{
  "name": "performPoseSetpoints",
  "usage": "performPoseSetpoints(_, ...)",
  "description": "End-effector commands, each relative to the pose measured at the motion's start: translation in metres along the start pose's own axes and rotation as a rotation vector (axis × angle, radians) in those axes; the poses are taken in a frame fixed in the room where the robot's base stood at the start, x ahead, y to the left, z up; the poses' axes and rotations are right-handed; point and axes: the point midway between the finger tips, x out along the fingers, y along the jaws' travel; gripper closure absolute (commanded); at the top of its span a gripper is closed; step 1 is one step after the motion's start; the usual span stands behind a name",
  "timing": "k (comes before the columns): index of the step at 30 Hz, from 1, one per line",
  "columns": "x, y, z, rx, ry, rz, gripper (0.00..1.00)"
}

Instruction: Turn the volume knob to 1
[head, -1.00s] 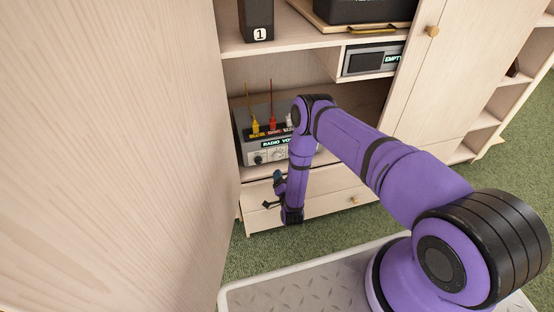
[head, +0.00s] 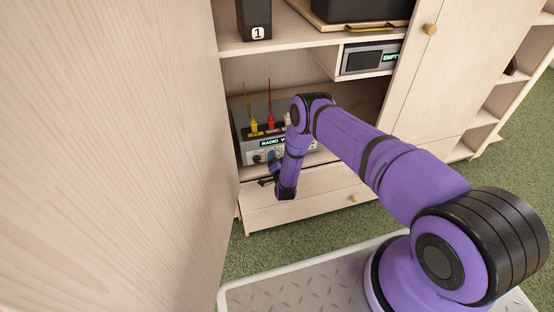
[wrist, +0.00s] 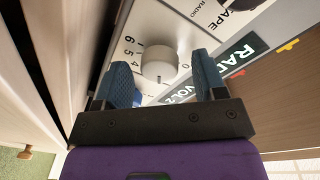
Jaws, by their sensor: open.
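The volume knob (wrist: 158,66) is a pale round dial on the radio's light front panel in the wrist view. A scale curves around it, with 6, 5 and 4 on its left and 0 on its right. Its pointer is too unclear to read. My gripper (wrist: 162,72) is open, with one blue finger on each side of the knob in the picture. I cannot tell whether either finger touches it. In the head view, the grey radio (head: 237,135) stands on a lower shelf. My gripper (head: 271,171) is low in front of it, and my arm hides the panel's right part.
Yellow (head: 254,124) and red (head: 271,121) plugs or levers stand on the radio's top. A drawer (head: 318,203) lies below the shelf. A large wooden panel (head: 110,150) closes off the left. A box marked 1 (head: 256,14) sits on the shelf above.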

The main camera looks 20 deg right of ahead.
Motion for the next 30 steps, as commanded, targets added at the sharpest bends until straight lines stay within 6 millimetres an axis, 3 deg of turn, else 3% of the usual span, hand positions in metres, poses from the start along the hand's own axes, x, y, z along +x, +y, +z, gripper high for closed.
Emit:
performPoseSetpoints(5,0.0,0.0001,0.0,0.0,0.0,0.0,0.36)
performPoseSetpoints(12,-0.0002,0.0001,0.0,0.0,0.0,0.0,0.85)
performPoseSetpoints(22,-0.0003,0.0002,0.0003,-0.049,0.002,-0.004,0.85)
performPoseSetpoints(30,-0.0004,0.0001,0.001,-0.215,0.012,-0.016,0.85)
